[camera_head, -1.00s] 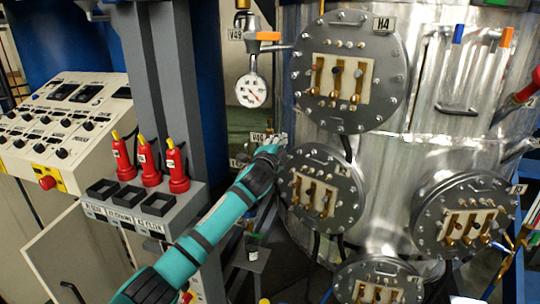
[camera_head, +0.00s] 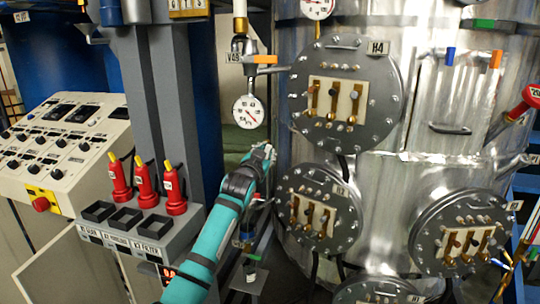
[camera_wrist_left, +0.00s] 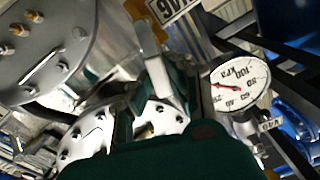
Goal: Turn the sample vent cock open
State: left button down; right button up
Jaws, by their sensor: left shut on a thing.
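My left gripper (camera_head: 262,152) is just below and right of a white round gauge, beside the steel vessel. In the left wrist view, its fingers (camera_wrist_left: 160,105) are closed around a small lever. I take this handle to be the sample vent cock. Its body is mostly hidden by the fingers, and its angle is hard to tell. In the head view my gripper covers the cock. My right gripper is in neither view.
The gauge (camera_head: 248,111) hangs close above my left gripper, under valve V49 with its orange handle (camera_head: 265,59). Bolted round flanges (camera_head: 385,60) stand out from the vessel at right. A grey post (camera_head: 160,120) and red-handled tools (camera_head: 146,180) stand left of my arm.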

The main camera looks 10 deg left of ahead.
pick_arm(q)
jog(key=shift+a+n, duration=0.35)
jog(key=shift+n, duration=0.45)
jog(key=shift+a+n, duration=0.3)
jog(key=shift+n, duration=0.5)
jog(key=shift+f, duration=0.1)
jog(key=c, duration=1.5)
grip_release()
jog(key=shift+o, duration=1.3)
jog(key=shift+a, duration=0.1)
jog(key=s, duration=1.2)
jog(key=shift+a, duration=0.2)
